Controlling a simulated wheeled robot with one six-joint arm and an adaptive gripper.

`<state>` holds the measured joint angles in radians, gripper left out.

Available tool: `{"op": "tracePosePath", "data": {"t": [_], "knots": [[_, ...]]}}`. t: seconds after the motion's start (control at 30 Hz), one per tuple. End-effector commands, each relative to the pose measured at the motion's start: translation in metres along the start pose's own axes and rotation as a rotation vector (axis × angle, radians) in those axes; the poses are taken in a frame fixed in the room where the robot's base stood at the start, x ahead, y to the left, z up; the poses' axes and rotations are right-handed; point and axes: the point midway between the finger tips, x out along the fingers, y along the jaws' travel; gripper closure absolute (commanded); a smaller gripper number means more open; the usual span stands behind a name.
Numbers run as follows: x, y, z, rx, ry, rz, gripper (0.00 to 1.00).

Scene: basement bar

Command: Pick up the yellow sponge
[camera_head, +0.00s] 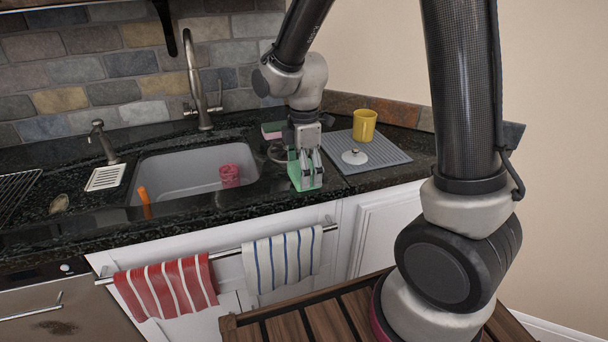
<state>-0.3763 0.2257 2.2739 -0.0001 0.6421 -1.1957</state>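I cannot make out a clearly yellow sponge in the head view. My gripper (306,172) points down at the counter to the right of the sink. Its fingers are at a small green holder-like object (294,172) and overlap it in the picture. Whether the fingers touch it or hold something inside it is too small to tell. A small block, green with a reddish edge (272,130), lies behind my gripper near the wall; it may be a sponge. My wrist and the fingers hide part of the counter there.
A grey ribbed mat (388,150) holds a yellow mug (364,124) and a white lid-like item (354,157). Towels (165,287) hang in front.

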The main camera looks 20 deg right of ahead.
Motion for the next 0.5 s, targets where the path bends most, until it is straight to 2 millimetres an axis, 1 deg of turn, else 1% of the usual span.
{"op": "tracePosePath", "data": {"t": [0.07,0.23,0.3,0.37,0.47,0.5], "knots": [[0.000,0.000,0.000,0.000,0.000,0.000,0.26],[-0.001,0.000,0.000,0.000,0.000,0.000,0.26],[-0.004,0.001,0.000,0.000,0.001,0.002,0.26],[-0.011,0.001,0.000,0.000,0.001,0.004,0.26],[-0.030,0.001,0.000,0.000,0.002,0.006,0.26],[-0.039,0.001,-0.001,0.000,0.002,0.006,0.26]]}}
